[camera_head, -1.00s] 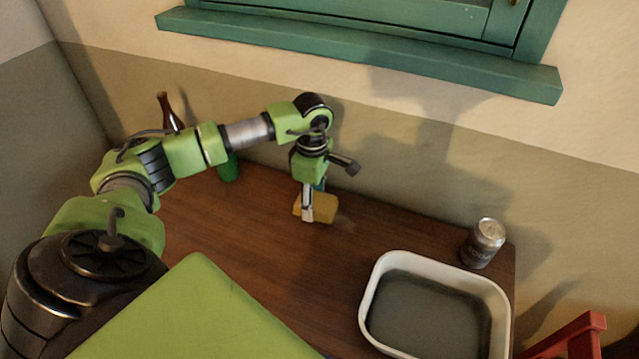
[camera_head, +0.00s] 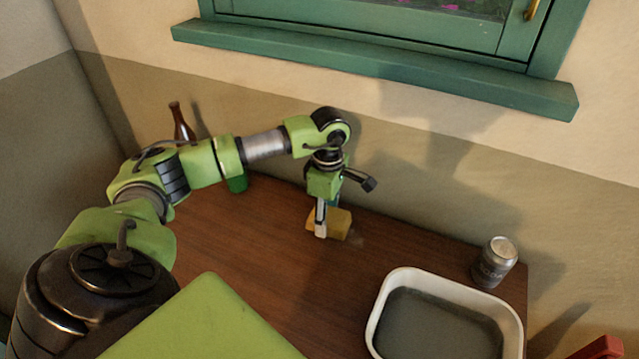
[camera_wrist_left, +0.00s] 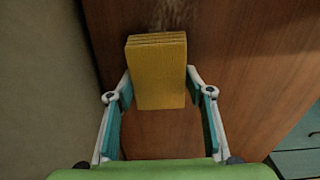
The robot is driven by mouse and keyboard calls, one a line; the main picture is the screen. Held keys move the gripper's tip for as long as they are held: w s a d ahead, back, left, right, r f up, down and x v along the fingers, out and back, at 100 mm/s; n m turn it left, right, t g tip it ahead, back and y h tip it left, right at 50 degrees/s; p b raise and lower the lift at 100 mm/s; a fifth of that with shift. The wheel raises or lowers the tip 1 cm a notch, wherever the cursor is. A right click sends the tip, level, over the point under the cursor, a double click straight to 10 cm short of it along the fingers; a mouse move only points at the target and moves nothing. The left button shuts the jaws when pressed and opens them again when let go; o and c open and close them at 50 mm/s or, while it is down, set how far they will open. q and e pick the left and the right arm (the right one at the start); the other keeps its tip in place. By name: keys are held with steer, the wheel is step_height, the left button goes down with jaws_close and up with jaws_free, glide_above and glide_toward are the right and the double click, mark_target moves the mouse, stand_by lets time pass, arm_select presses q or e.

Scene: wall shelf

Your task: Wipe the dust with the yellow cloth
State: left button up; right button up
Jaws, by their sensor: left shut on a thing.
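The yellow cloth (camera_head: 341,226), a folded block, is on the brown table by the wall. My left gripper (camera_head: 321,229) points down and is shut on it. In the left wrist view the cloth (camera_wrist_left: 160,75) sits between the two fingers of my left gripper (camera_wrist_left: 160,82), its far end sticking out past them. A faint grey dust patch (camera_wrist_left: 175,14) shows on the wood just beyond that end. In the head view a pale smudge (camera_head: 357,238) lies just right of the cloth. My right gripper is not in view.
A white basin (camera_head: 376,312) with a grey inside stands at the front right, a can (camera_head: 495,262) behind it. A brown bottle (camera_head: 181,122) and a green object (camera_head: 237,184) are at the back left. The wall and green window sill (camera_head: 370,72) bound the back. The table's middle (camera_head: 265,250) is clear.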

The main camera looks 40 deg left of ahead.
mark_target(365, 239)
arm_select(q)
steer(key=shift+w+d+b, duration=0.1)
steer(key=shift+w+d, duration=0.2)
steer(key=shift+d, duration=0.8)
steer(key=shift+w+d+b, duration=0.1)
steer(key=shift+w+d, duration=0.2)
steer(key=shift+d, duration=0.85)
steer(key=shift+w+d+b, duration=0.1)
steer(key=shift+w+d, duration=0.2)
steer(key=shift+d, duration=0.8)
steer(key=shift+w+d+f+b, duration=0.1)
steer(key=shift+w+d+b, duration=0.1)
steer(key=shift+d, duration=0.6)
steer(key=shift+w+d+f+b, duration=0.1)
steer(key=shift+w+d+b, duration=0.1)
steer(key=shift+d, duration=0.6)
steer(key=shift+r, duration=0.15)
steer(key=shift+r+p, duration=1.7)
steer(key=shift+r, duration=1.25)
steer(key=shift+r, duration=0.1)
